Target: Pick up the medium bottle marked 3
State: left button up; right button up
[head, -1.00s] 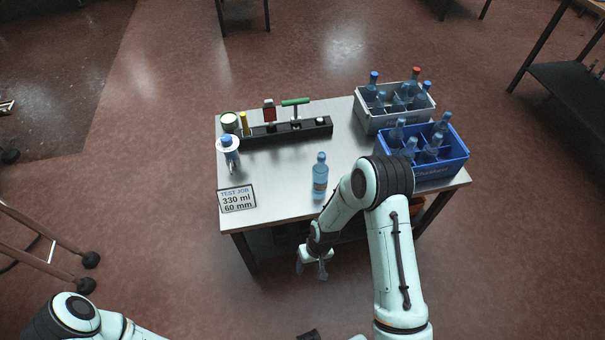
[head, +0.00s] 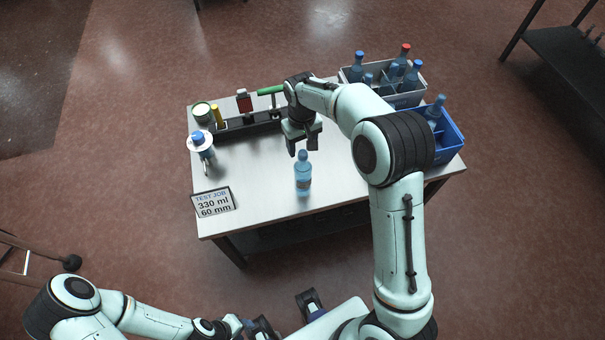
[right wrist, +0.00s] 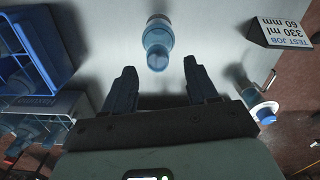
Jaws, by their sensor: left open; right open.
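A clear blue bottle with a blue cap (head: 303,175) stands upright on the metal table, near its front edge. Its marking is too small to read. It also shows in the right wrist view (right wrist: 157,38), just beyond the fingertips and roughly centred between them. My right gripper (head: 304,148) is open and empty, above and just behind the bottle in the head view; its two spread fingers show in the right wrist view (right wrist: 161,78). My left gripper (head: 286,313) is low in front of the table, open and empty.
A grey crate (head: 405,100) and a blue crate (head: 452,150) with bottles stand at the table's right. A dark rack (head: 240,127) with a green-handled tool is at the back.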

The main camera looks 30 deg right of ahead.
aim_at(302, 152)
jog(key=shift+w+d+f, duration=0.1)
jog(key=shift+d+f, duration=0.05)
jog(key=shift+f, duration=2.95)
grip_shut()
